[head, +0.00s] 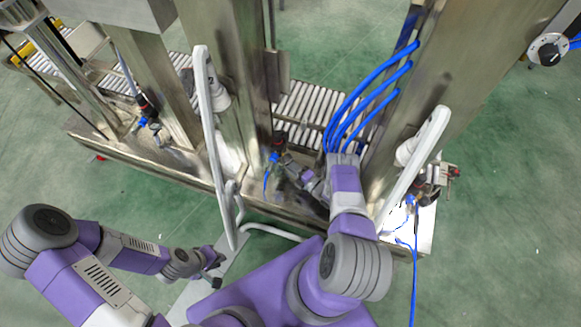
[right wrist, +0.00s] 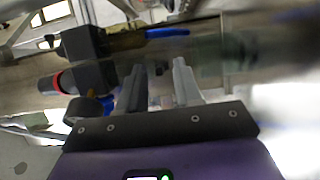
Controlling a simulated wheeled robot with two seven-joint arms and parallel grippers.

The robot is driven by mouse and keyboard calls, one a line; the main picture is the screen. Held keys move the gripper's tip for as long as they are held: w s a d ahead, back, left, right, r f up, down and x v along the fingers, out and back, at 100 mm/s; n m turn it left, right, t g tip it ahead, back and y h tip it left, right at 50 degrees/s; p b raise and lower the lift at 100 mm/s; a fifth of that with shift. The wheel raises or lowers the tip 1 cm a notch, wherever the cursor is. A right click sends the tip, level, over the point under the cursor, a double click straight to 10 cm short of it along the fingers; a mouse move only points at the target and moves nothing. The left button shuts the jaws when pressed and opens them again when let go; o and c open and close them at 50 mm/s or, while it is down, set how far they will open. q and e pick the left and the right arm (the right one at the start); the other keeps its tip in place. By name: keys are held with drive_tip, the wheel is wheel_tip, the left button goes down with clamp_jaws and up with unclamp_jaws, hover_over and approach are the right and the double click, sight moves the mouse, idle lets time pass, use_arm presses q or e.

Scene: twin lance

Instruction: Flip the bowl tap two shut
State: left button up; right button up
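In the right wrist view, a tap with a blue lever (right wrist: 167,32) on a brass body (right wrist: 125,42) sits beyond my fingers. The lever lies roughly along the body. My right gripper (right wrist: 158,85) is open, its two fingers apart with nothing clearly between them, just below the lever in the picture. In the head view my right gripper (head: 312,184) reaches low at the machine's middle fittings (head: 279,157) and is partly hidden by my arm. My left gripper (head: 215,271) is open and empty, over the floor plate at lower left. I cannot read any tap number.
A black block with a red-ringed knob (right wrist: 52,83) sits left of my right fingers. White curved bars (head: 213,140) (head: 417,160) stand on both sides of my right arm. A roller conveyor (head: 305,105) runs behind.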

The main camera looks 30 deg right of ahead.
clamp_jaws()
drive_tip(key=shift+a+h, duration=0.15)
drive_tip(key=shift+h, duration=0.15)
drive_tip(key=a+m+g+h, duration=0.6)
drive_tip(key=m+h, duration=0.9)
drive_tip(key=h, duration=0.5)
drive_tip(key=shift+w+a+g, duration=0.2)
drive_tip(key=shift+w+g, duration=0.2)
drive_tip(key=shift+g, duration=0.3)
